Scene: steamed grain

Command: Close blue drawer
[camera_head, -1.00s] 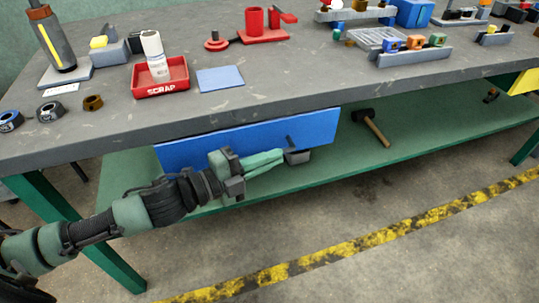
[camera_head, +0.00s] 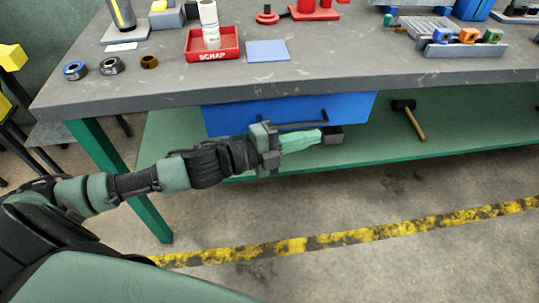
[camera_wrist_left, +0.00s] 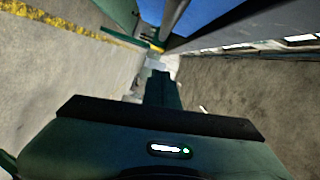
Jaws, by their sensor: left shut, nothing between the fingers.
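The blue drawer (camera_head: 235,120) is under the left half of the workbench, with a dark bar handle (camera_head: 305,123) on its front. Its front sits right under the tabletop edge with no gap visible, but I cannot tell whether it is fully flush. My left gripper (camera_head: 318,136) is shut and empty, its green fingers just below the handle in front of the drawer's lower part. I cannot tell whether they touch it. In the left wrist view a blue surface, likely the drawer (camera_wrist_left: 187,12), shows at the top. My right gripper is not in view.
The grey workbench top (camera_head: 350,68) holds a red scrap bin (camera_head: 198,56) and a blue mat (camera_head: 267,51). The floor in front is clear.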

